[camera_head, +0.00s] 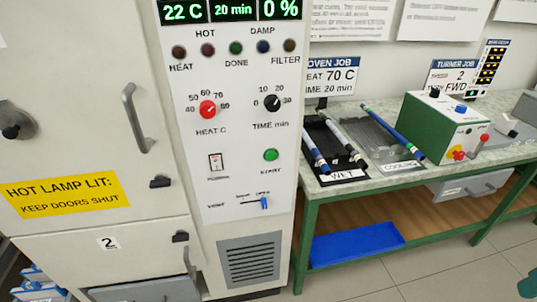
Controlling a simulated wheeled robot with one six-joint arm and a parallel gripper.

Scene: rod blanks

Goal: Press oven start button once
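The oven's white control panel (235,130) stands left of centre in the head view. The green round start button (271,154) is on it, above the label START, with nothing covering it. The red heat knob (207,109) and black time knob (272,102) sit above. The displays (234,10) read 22 C, 20 min and 0 %. A rocker switch (216,161) is left of the button. The blue vent slider (264,202) is at the right, by OPEN. The row of lamps (236,47) looks dim. My gripper is not in view.
The closed oven doors (95,110) with a grey handle (138,116) fill the left. Floor (440,265) shows in front.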

